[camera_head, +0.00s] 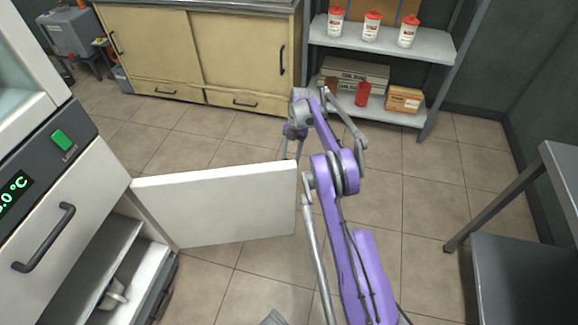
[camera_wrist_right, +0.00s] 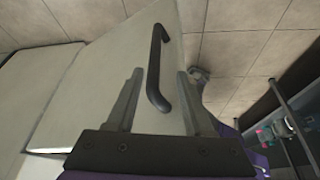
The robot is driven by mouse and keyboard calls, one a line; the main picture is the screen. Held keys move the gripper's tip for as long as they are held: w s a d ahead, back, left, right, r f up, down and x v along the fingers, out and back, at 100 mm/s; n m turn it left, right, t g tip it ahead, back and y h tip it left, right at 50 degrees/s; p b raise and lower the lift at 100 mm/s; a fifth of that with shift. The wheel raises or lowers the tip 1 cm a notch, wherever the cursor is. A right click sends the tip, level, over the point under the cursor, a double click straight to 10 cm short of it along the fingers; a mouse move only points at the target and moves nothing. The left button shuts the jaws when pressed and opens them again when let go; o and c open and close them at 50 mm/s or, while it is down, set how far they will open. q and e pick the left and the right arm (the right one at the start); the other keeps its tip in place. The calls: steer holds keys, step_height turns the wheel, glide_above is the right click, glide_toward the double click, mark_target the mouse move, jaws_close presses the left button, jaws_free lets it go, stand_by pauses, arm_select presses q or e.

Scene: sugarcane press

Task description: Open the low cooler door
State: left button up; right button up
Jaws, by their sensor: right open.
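The low cooler door (camera_head: 218,205) is a white panel swung wide out from the cooler's lower compartment. Its inner side faces the head camera, and its outer side (camera_wrist_right: 110,65) fills much of the right wrist view. A dark bar handle (camera_wrist_right: 156,60) is on that outer side, hidden in the head view. My right gripper (camera_head: 291,150) is beyond the door's free edge, partly hidden by it. In the right wrist view its jaws (camera_wrist_right: 160,74) are open, with the handle showing between the fingers; contact is unclear. My left gripper is not in view.
The upper cooler door with a dark handle (camera_head: 45,238) is closed at left. The open compartment shows a shelf (camera_head: 92,270). Yellow cabinets (camera_head: 200,50) and a metal shelf rack (camera_head: 385,42) stand at the back. A grey table (camera_head: 530,270) is at right; tiled floor lies between.

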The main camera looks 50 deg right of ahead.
steer(key=v, duration=0.4)
stand_by(0.5)
